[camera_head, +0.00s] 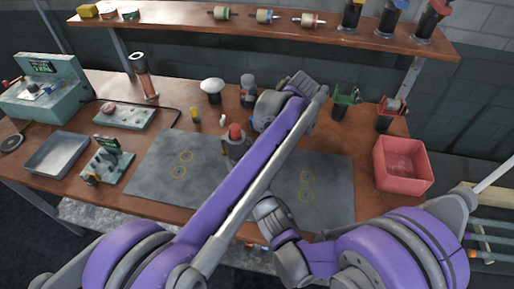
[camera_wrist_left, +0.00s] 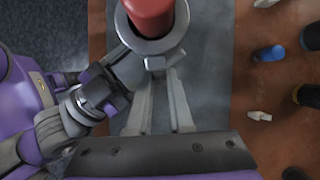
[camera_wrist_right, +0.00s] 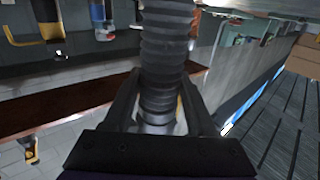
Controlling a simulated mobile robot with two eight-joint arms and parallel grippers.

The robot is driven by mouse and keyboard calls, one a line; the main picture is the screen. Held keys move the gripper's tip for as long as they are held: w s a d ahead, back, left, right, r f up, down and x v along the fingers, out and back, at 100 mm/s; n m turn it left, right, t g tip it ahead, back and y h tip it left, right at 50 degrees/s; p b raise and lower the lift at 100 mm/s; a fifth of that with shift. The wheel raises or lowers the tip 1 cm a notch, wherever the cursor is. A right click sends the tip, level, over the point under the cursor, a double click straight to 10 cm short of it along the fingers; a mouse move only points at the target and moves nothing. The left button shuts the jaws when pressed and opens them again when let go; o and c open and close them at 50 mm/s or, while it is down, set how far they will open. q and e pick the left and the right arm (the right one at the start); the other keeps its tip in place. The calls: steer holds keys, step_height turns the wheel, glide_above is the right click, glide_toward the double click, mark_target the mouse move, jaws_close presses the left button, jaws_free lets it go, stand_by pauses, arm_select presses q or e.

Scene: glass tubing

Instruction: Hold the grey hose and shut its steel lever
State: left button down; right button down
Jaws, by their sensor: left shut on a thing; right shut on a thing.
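A steel fitting with a red top (camera_head: 235,133) stands at the grey mat's back edge. The left wrist view shows the red top (camera_wrist_left: 150,12) and its steel collar (camera_wrist_left: 152,45) up close. My left gripper (camera_wrist_left: 156,75) has its fingertips close together on a small steel piece under the collar, which looks like the steel lever (camera_wrist_left: 155,63). My left arm hides this gripper in the head view. The grey hose (camera_wrist_right: 165,45) is ribbed and runs between the fingers of my right gripper (camera_wrist_right: 158,100), which is shut on it. The rest of the hose is hidden in the head view.
The grey mat (camera_head: 325,190) lies mid-bench. A red bin (camera_head: 403,168) stands right, a grey tray (camera_head: 57,152) and a green machine (camera_head: 45,95) left. Bottles and clamps stand along the back, below a shelf (camera_head: 270,30). My left arm crosses over the mat.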

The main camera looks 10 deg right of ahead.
arm_select(q)
steer(key=c, duration=0.8)
jaws_free()
steer(key=v, duration=1.2)
steer(key=shift+d+f, duration=0.1)
steer(key=shift+d, duration=0.1)
arm_select(e)
steer(key=shift+c, duration=0.6)
jaws_free()
steer(key=shift+s, duration=0.1)
